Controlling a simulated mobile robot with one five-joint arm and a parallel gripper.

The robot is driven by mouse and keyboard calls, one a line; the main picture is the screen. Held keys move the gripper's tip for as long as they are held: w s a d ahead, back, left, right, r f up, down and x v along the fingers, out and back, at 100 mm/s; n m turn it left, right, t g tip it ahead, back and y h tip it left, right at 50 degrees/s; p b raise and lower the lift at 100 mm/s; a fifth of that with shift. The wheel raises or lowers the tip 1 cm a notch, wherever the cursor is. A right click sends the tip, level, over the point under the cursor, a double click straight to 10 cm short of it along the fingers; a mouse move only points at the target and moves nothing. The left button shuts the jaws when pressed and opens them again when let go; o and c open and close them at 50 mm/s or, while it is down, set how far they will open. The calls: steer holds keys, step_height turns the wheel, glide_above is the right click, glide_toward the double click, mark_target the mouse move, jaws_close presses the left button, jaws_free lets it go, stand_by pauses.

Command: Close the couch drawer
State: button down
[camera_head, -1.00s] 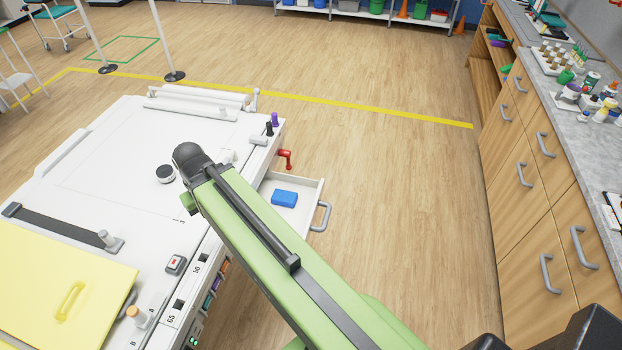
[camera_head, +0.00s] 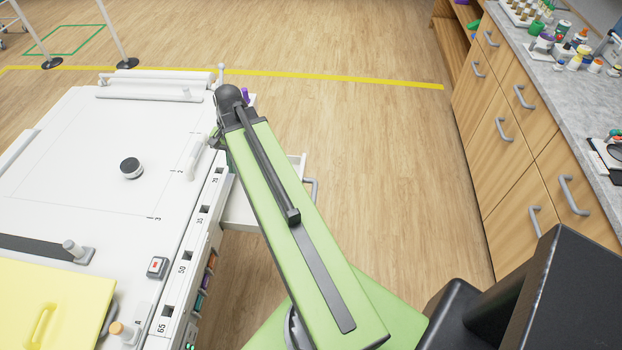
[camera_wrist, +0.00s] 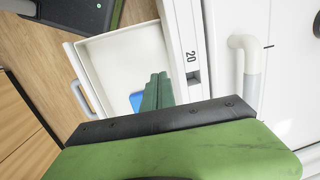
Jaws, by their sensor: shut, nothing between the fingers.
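The couch drawer (camera_head: 238,212) is a white open tray, pulled out from the right side of the white couch (camera_head: 105,185). My arm covers its middle in the head view. Its grey handle (camera_head: 314,188) shows just right of my arm. In the wrist view the drawer (camera_wrist: 125,48) is open, with its handle (camera_wrist: 81,98) at the left and a blue item (camera_wrist: 137,101) inside. The head view hides the fingers.
A wooden cabinet (camera_head: 510,130) with grey handles and a cluttered grey counter stands at the right. Open wood floor (camera_head: 390,170) lies between it and the couch. A black knob (camera_head: 131,168) and a yellow panel (camera_head: 45,300) are on the couch top.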

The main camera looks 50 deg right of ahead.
steer(key=s+d+f+m+t+b, duration=0.1)
steer(key=s+d+f+m+b, duration=0.15)
steer(key=s+d+m, duration=0.55)
steer(key=s+d+f+m+t+b, duration=0.1)
steer(key=s+d+f+m+b, duration=0.2)
steer(key=d, duration=0.8)
steer(key=s+d+f+m+t+b, duration=0.1)
steer(key=s+d+f+m+b, duration=0.1)
steer(key=s+d+m, duration=0.65)
steer(key=w+a+f+n+b, duration=0.1)
steer(key=w+a+f+b, duration=0.1)
steer(key=w+f+b, duration=0.7)
steer(key=shift+a+f+y, duration=0.2)
steer(key=shift+a+y, duration=0.1)
steer(key=shift+a, duration=0.1)
steer(key=shift+n, duration=0.25)
